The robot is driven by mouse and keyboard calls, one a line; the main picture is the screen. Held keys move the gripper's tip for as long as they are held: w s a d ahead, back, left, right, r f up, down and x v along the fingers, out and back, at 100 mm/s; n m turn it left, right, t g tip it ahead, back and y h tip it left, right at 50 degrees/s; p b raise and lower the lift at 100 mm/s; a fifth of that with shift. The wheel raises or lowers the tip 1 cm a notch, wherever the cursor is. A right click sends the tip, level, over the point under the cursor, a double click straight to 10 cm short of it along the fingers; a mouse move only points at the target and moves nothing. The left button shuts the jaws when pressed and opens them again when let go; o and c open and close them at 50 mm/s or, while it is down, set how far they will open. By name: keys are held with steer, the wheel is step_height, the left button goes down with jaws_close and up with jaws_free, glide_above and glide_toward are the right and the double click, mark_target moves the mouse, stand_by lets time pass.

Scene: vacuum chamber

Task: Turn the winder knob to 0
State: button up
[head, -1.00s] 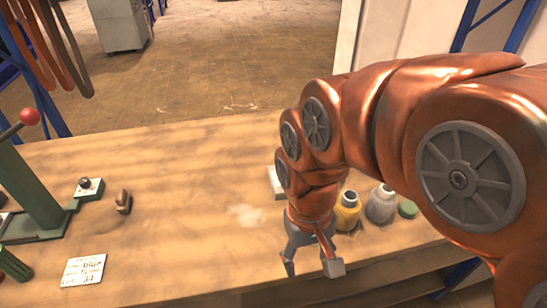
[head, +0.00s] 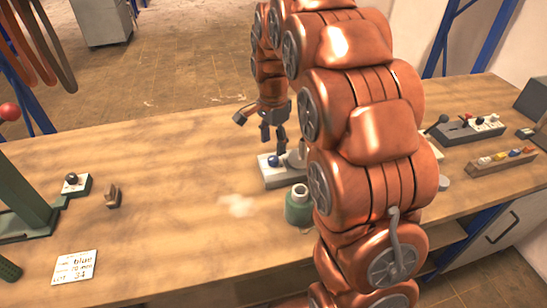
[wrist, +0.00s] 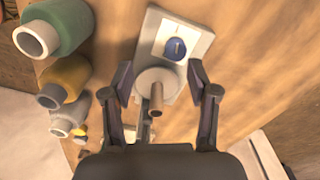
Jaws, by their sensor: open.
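The winder (head: 290,180) is a pale box on the table with a blue knob (head: 273,160) and a grey round spindle part, partly hidden by my arm. In the wrist view the blue knob (wrist: 176,48) sits on a white plate with a pale mark on its face; I cannot read any numbers. The spindle's grey disc with a tan peg (wrist: 157,97) is nearer to my palm. My gripper (wrist: 160,78) is open, its fingers on either side of the spindle disc, with the knob beyond the fingertips. The gripper also shows above the winder in the head view (head: 266,132).
A green spool (head: 299,207) stands in front of the winder; yellow (wrist: 66,80) and grey (wrist: 72,116) spools line up beside it. A small box with a dark knob (head: 76,184) and a card reading "blue" (head: 75,268) are left.

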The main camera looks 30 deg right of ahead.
mark_target(273, 158)
steer(key=w, duration=0.1)
steer(key=w+d+f+m, duration=0.1)
steer(key=shift+w+d, duration=0.2)
steer(key=shift+w, duration=0.1)
steer(key=shift+m, duration=0.3)
steer(key=shift+f+p, duration=1.1)
steer(key=shift+f, duration=2.8)
jaws_close()
